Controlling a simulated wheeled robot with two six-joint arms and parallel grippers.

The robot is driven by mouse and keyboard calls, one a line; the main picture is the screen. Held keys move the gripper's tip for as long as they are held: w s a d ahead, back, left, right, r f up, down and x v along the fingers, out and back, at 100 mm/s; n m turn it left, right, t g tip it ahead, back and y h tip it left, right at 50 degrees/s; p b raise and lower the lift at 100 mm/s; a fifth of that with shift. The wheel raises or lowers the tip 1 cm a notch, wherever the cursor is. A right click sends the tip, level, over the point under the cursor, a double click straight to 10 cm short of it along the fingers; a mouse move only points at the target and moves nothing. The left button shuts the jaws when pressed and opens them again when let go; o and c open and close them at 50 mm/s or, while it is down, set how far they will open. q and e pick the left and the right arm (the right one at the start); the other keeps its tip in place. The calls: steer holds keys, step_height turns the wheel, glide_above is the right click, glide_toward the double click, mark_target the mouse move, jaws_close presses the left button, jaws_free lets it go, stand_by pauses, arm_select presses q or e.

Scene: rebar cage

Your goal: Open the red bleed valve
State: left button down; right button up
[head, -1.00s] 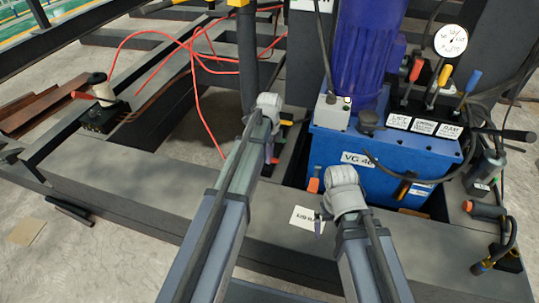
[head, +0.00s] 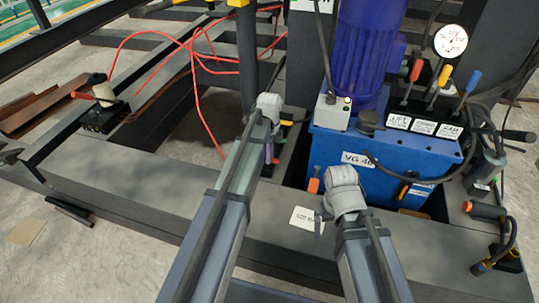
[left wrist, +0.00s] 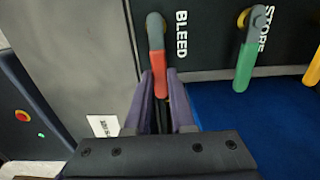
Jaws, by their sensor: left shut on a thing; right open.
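The red bleed valve lever (left wrist: 160,82) hangs from its grey pivot beside the word BLEED in the left wrist view, pointing toward my gripper. My left gripper (left wrist: 161,100) has its two purple fingers shut on the lever's lower end. In the head view my left gripper (head: 271,150) reaches down beside the blue power unit; its wrist hides most of the valve. My right gripper (head: 319,226) is open and apart from the valve, over the frame beam near a white card.
A green-handled STORE valve (left wrist: 244,65) is right of the bleed valve. The blue power unit (head: 330,150) carries coloured levers and a gauge (head: 451,41). An orange-handled item (head: 313,186) stands near my right wrist. Red hose (head: 195,90) loops at the left.

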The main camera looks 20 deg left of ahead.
arm_select(q)
steer(key=shift+w, duration=0.15)
stand_by(0.4)
steer(key=n, duration=0.1)
steer(key=w+n, duration=0.1)
steer(key=n, duration=0.1)
steer(key=w+n, duration=0.1)
steer(key=shift+w+a+n, duration=0.1)
steer(key=shift+a+n, duration=0.15)
steer(key=shift+n, duration=0.15)
steer(key=w+n, duration=0.1)
steer(key=n, duration=0.1)
steer(key=a+n, duration=0.1)
steer(key=n, duration=0.1)
steer(key=shift+w+a+n, duration=0.1)
steer(key=shift+w+n, duration=0.2)
steer(key=shift+w, duration=0.1)
steer(key=n, duration=0.1)
steer(key=a+n, duration=0.1)
steer(key=n, duration=0.1)
steer(key=w+n, duration=0.1)
steer(key=shift+a, duration=0.35)
steer(key=shift+w+a+n, duration=0.1)
steer(key=shift+a+n, duration=0.4)
steer(key=shift+n, duration=0.65)
steer(key=shift+w+a+n, duration=0.1)
steer(key=shift+a+n, duration=0.35)
steer(key=shift+n, duration=0.7)
steer(key=shift+a, duration=0.1)
